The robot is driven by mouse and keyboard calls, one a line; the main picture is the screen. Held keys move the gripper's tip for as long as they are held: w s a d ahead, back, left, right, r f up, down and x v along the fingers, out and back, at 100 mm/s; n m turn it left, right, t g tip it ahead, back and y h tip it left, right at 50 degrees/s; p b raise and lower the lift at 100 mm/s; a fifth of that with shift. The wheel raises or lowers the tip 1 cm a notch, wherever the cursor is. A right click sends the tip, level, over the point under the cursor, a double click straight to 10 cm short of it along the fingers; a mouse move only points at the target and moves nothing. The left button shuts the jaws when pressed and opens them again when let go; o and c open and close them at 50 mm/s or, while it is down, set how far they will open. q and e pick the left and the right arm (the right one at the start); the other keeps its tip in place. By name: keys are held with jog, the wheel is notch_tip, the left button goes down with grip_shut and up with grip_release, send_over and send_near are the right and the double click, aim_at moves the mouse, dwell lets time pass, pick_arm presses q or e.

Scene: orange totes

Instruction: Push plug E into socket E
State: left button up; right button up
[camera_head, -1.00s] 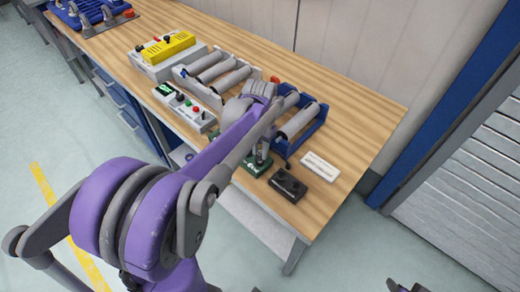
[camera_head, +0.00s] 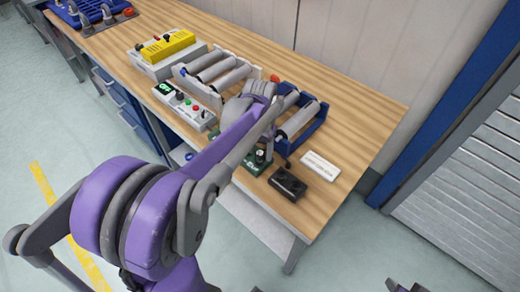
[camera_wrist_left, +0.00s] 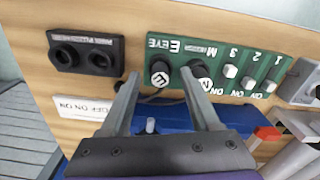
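A green board (camera_head: 250,170) lies near the front edge of the bench; in the left wrist view, the green board (camera_wrist_left: 205,65) bears printed letters, numbers and several white switches. A round black plug E (camera_wrist_left: 160,74) with a white top marked E stands at its end. A similar black plug (camera_wrist_left: 199,78) stands beside it. My left gripper (camera_wrist_left: 160,76) is open, its fingertips on either side of plug E; contact is unclear. A black block (camera_wrist_left: 86,55) with two round holes lies beyond the board's end. I cannot tell which hole is socket E. My right gripper barely shows at the bottom edge.
A white label card (camera_head: 320,166) lies beside the black block (camera_head: 287,184). A blue tray (camera_head: 319,120) with grey rollers stands behind my left gripper. A white control box (camera_head: 185,108) and a yellow-topped box (camera_head: 167,55) stand left.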

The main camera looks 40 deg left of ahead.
pick_arm(q)
notch_tip(320, 180, up, 11)
jog(key=shift+p, duration=0.35)
jog(key=shift+f, duration=0.1)
dwell(0.6)
jog(key=s+d+f+m+t, duration=0.1)
jog(key=s+d+f+t, duration=0.4)
jog(key=s+d+f, duration=0.5)
jog(key=s+d, duration=0.2)
jog(key=d, duration=0.2)
jog(key=shift+m+t, duration=0.3)
jog(key=shift+a, duration=0.15)
